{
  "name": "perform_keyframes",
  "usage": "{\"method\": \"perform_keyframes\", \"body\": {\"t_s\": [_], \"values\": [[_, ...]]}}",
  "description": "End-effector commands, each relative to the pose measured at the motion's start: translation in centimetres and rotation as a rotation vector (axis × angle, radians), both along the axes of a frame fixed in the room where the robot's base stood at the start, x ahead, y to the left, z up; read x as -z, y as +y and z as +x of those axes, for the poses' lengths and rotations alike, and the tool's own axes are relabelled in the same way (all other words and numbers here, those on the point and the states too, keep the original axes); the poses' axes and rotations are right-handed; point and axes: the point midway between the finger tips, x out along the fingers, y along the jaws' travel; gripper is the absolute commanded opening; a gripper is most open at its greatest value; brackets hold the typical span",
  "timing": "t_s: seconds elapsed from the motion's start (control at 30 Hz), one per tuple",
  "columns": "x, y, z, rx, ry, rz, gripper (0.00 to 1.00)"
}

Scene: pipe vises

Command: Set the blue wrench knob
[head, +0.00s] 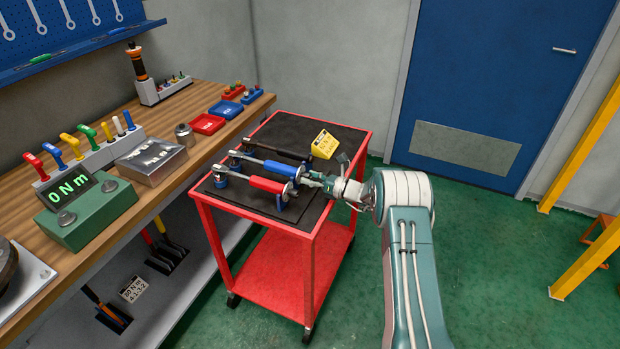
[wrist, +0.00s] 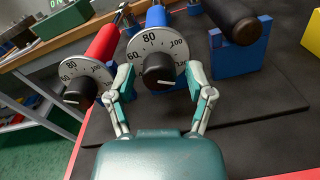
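The blue wrench (head: 278,168) lies on the cart's dark mat, with its handle end toward my gripper. In the wrist view its blue handle (wrist: 156,16) ends in a white numbered dial with a black knob (wrist: 158,70) bearing a white pointer line. My gripper (wrist: 160,76) is open, one finger on each side of this knob, with visible gaps; no contact shows. The red wrench (head: 266,184) lies to the left in the wrist view, with its own dial and black knob (wrist: 78,90). In the head view my gripper (head: 312,178) is small at the blue wrench's end.
A black-handled wrench (wrist: 235,14) rests on a blue holder (wrist: 240,54) at right. A yellow note block (head: 324,144) stands on the red cart (head: 308,228). A green box (head: 88,212) reading "0 N m" sits on the wooden bench. The mat in front of the dials is clear.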

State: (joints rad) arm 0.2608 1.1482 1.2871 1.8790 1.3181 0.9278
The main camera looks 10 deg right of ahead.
Motion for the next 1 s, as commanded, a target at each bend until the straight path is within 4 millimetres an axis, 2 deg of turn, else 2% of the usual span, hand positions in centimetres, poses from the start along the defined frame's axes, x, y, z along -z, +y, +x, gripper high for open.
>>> {"method": "perform_keyframes", "body": {"t_s": [0.03,0.1,0.57,1.0], "values": [[0.00,-0.01,-0.01,0.000,0.000,0.000,0.31],[0.00,0.00,-0.01,0.000,0.000,0.000,0.00],[0.02,0.00,-0.01,0.000,-0.039,-0.029,0.00],[0.06,0.02,-0.06,-0.001,-0.307,-0.224,0.00]]}}
